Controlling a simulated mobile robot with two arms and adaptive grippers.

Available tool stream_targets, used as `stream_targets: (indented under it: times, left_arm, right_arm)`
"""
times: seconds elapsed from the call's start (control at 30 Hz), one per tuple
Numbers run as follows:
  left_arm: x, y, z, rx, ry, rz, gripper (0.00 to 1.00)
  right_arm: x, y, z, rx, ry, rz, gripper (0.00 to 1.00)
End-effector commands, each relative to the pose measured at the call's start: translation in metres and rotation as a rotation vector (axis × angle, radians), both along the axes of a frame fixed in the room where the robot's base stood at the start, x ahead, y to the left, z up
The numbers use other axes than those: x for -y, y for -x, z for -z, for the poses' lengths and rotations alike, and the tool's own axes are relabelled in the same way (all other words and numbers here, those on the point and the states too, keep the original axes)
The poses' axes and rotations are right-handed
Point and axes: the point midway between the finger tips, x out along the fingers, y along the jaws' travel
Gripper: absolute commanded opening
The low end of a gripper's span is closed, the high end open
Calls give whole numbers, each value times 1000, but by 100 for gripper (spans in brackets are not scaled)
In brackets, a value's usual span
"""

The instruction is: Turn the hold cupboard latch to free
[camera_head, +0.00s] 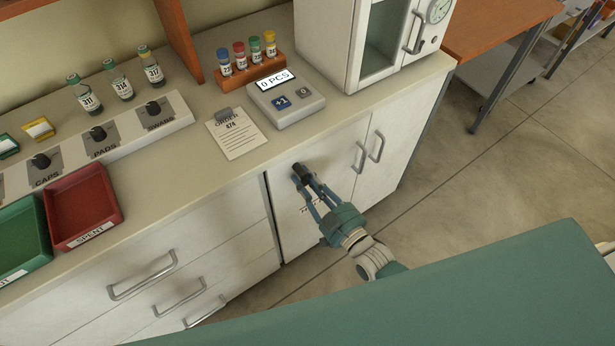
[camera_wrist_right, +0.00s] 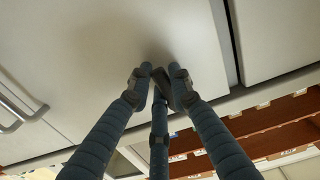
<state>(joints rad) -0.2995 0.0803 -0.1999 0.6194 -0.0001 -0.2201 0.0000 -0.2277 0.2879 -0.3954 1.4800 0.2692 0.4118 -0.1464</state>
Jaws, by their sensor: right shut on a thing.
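The cupboard under the counter has a white door (camera_head: 285,222) with a dark latch (camera_head: 298,168) near its top edge. A label on this door is mostly hidden behind my fingers. My right gripper (camera_head: 306,182) reaches the door from the front and is shut on the latch. In the right wrist view the fingertips of my right gripper (camera_wrist_right: 160,82) close around a dark piece, the latch (camera_wrist_right: 174,92), against the pale door (camera_wrist_right: 110,45). The fingers cover most of the latch, so I cannot tell its exact angle. My left gripper is out of view.
White doors with bar handles (camera_head: 361,157) stand to the right, drawers (camera_head: 205,240) to the left. On the counter are an order sheet (camera_head: 234,134), a counter box (camera_head: 286,104), a vial rack (camera_head: 250,76), a red tray (camera_head: 84,205) and a knob panel (camera_head: 125,136).

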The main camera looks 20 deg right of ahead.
Motion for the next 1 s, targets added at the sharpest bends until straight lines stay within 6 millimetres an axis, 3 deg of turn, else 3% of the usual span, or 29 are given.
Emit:
stream_targets:
  times: [0.73,0.77,0.83,1.0]
  left_arm:
    - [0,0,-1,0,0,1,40]
    - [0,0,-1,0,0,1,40]
    - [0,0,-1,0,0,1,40]
    - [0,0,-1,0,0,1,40]
  right_arm:
    - [-3,2,3,-34,-80,0,0]
    - [-3,2,3,-34,-80,0,23]
    - [-3,2,3,-34,-79,-1,37]
    - [-3,1,2,-32,-79,0,40]
